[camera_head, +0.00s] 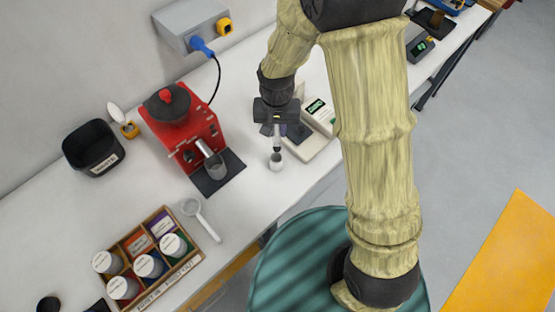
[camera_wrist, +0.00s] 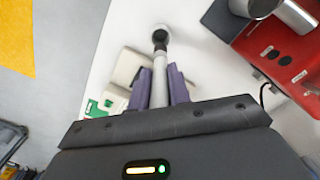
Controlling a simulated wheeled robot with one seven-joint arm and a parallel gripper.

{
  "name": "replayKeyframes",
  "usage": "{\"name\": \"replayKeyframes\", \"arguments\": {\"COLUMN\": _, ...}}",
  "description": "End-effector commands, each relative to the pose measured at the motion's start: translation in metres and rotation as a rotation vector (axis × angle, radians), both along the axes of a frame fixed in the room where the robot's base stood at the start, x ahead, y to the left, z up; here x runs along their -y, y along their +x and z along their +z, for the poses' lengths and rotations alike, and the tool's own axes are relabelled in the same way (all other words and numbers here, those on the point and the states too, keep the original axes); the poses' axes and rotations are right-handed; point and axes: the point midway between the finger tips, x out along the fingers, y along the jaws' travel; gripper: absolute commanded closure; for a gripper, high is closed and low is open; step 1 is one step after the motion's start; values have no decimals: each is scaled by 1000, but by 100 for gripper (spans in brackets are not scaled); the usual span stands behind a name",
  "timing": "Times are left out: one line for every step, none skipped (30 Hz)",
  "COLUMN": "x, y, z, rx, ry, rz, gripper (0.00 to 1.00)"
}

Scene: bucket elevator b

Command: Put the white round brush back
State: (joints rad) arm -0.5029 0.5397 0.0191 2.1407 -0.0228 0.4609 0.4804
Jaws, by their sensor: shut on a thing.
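My gripper (camera_head: 276,128) is shut on the pale handle of the white round brush (camera_wrist: 158,92), between two purple fingers. The brush hangs about upright below the gripper, with a dark collar and a white round end (camera_head: 276,161) at the bottom. In the wrist view the dark collar covers most of that white end. The end is at or just above the white table (camera_head: 245,190). I cannot tell whether it touches. The upper handle is hidden by the gripper.
A white-handled strainer (camera_head: 203,218), a wooden crate (camera_head: 192,262) of jars, a black bin (camera_head: 92,147) and a small orange holder (camera_head: 130,131) stand left.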

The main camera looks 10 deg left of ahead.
Motion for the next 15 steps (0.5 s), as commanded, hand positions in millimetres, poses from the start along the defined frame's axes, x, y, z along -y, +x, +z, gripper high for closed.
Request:
{"name": "replayKeyframes", "arguments": {"x": -1, "y": -1, "z": 0, "rx": 0, "ry": 0, "rz": 3, "gripper": 100}}
{"name": "replayKeyframes", "arguments": {"x": -2, "y": -1, "z": 0, "rx": 0, "ry": 0, "rz": 5, "gripper": 100}}
{"name": "replayKeyframes", "arguments": {"x": -2, "y": -1, "z": 0, "rx": 0, "ry": 0, "rz": 6, "gripper": 100}}
{"name": "replayKeyframes", "arguments": {"x": -2, "y": -1, "z": -1, "rx": -1, "ry": 0, "rz": 6, "gripper": 100}}
{"name": "replayKeyframes", "arguments": {"x": -2, "y": -2, "z": -2, "rx": -2, "ry": -1, "rz": 6, "gripper": 100}}
{"name": "replayKeyframes", "arguments": {"x": -2, "y": -2, "z": -5, "rx": -3, "ry": -1, "rz": 6, "gripper": 100}}
{"name": "replayKeyframes", "arguments": {"x": -2, "y": -1, "z": -8, "rx": -3, "ry": -2, "rz": 5, "gripper": 100}}
{"name": "replayKeyframes", "arguments": {"x": -1, "y": -1, "z": -12, "rx": -4, "ry": -2, "rz": 4, "gripper": 100}}
{"name": "replayKeyframes", "arguments": {"x": 0, "y": -1, "z": -18, "rx": -5, "ry": -3, "rz": 2, "gripper": 100}}
{"name": "replayKeyframes", "arguments": {"x": 0, "y": -2, "z": -23, "rx": -6, "ry": -3, "rz": 1, "gripper": 100}}
{"name": "replayKeyframes", "arguments": {"x": 1, "y": -2, "z": -27, "rx": -6, "ry": -3, "rz": 1, "gripper": 100}}
{"name": "replayKeyframes", "arguments": {"x": 1, "y": -1, "z": -34, "rx": -7, "ry": -3, "rz": 0, "gripper": 100}}
{"name": "replayKeyframes", "arguments": {"x": 1, "y": -1, "z": -38, "rx": -5, "ry": -3, "rz": -1, "gripper": 100}}
{"name": "replayKeyframes", "arguments": {"x": 2, "y": -1, "z": -43, "rx": -6, "ry": -3, "rz": -1, "gripper": 100}}
{"name": "replayKeyframes", "arguments": {"x": 2, "y": -1, "z": -48, "rx": -5, "ry": -2, "rz": -2, "gripper": 100}}
